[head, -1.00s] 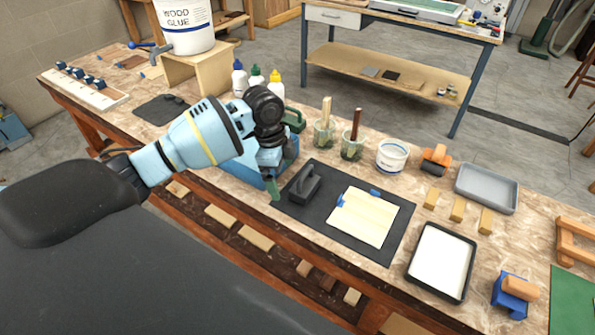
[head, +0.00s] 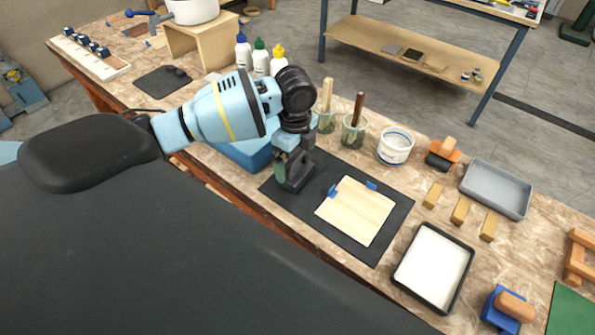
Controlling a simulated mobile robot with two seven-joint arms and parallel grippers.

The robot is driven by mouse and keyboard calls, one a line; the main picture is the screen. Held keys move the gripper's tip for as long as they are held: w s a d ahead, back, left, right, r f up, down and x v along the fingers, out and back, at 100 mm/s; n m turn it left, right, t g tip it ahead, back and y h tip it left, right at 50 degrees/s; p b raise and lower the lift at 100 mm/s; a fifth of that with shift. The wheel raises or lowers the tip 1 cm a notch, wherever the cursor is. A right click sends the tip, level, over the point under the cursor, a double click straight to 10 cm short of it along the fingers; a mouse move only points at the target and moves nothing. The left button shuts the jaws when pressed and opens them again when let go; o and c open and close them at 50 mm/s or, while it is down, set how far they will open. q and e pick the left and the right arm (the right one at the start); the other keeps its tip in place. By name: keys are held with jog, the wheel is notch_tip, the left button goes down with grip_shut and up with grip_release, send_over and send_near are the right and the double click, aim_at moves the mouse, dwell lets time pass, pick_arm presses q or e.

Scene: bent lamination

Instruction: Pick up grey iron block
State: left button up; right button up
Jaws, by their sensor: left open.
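The grey iron block (head: 298,182) is dark grey and sits on the black mat (head: 358,244), near its left end. My left gripper (head: 290,168) is directly over the block, pointing down, with its fingers at the block's upper part. It is open. The gripper hides part of the block, and I cannot tell whether the fingers touch it. My right gripper does not show.
A thin wooden board (head: 355,212) with blue tape lies on the mat, right of the block. A blue box (head: 245,153) is close behind the gripper on the left. Jars with brushes (head: 354,132) stand behind. A white-filled tray (head: 433,266) is to the right.

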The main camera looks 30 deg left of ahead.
aim_at(297, 169)
pick_arm(q)
jog(key=shift+w+f, duration=0.15)
jog(key=shift+f, duration=1.2)
jog(key=shift+w+f, duration=0.15)
jog(key=shift+f, duration=1.15)
jog(key=c, duration=1.7)
jog(key=shift+w+r, duration=0.1)
jog(key=shift+r, duration=0.05)
